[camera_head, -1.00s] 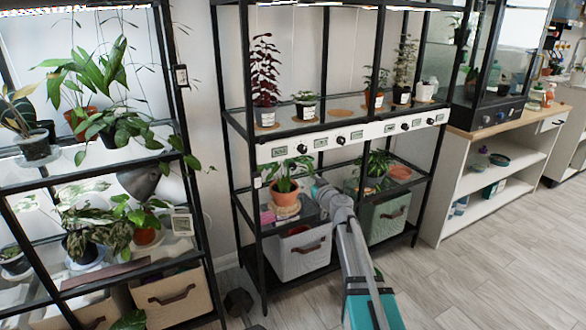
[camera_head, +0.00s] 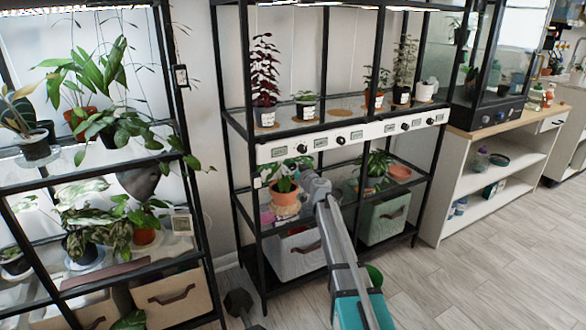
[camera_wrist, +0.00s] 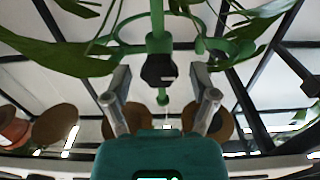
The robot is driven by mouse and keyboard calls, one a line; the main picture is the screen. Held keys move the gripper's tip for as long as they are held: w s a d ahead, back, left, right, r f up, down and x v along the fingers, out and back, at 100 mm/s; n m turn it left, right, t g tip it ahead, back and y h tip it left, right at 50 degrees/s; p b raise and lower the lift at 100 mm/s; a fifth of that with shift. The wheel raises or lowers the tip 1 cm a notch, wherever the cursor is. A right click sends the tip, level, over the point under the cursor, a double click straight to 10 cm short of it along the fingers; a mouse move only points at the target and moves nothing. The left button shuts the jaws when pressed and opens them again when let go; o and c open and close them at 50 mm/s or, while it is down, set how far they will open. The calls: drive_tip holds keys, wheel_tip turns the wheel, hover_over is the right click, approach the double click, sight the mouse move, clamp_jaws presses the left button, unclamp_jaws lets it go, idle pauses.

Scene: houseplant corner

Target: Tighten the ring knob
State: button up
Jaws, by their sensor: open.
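In the wrist view, a black faceted knob (camera_wrist: 158,70) sits on a green plant support with an upright stem and ring-shaped parts (camera_wrist: 228,45). My gripper (camera_wrist: 160,85) is open, with one grey finger on each side of the knob in the picture. A gap shows between the knob and both fingers; its depth between them is hard to judge. In the head view, my arm reaches to a leafy plant (camera_head: 287,168) in a terracotta pot (camera_head: 286,196) on the middle rack's lower shelf. The knob and my fingertips cannot be made out there.
Large green leaves (camera_wrist: 60,55) hang close to my fingers. Black rack posts (camera_head: 244,165) and a white strip with several dark dials (camera_head: 340,140) frame the shelf. Another potted plant (camera_head: 375,165) stands to the right. A white bin (camera_head: 290,256) is below.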

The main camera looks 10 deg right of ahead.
clamp_jaws()
drive_tip(key=shift+a, duration=0.2)
drive_tip(key=shift+d, duration=0.1)
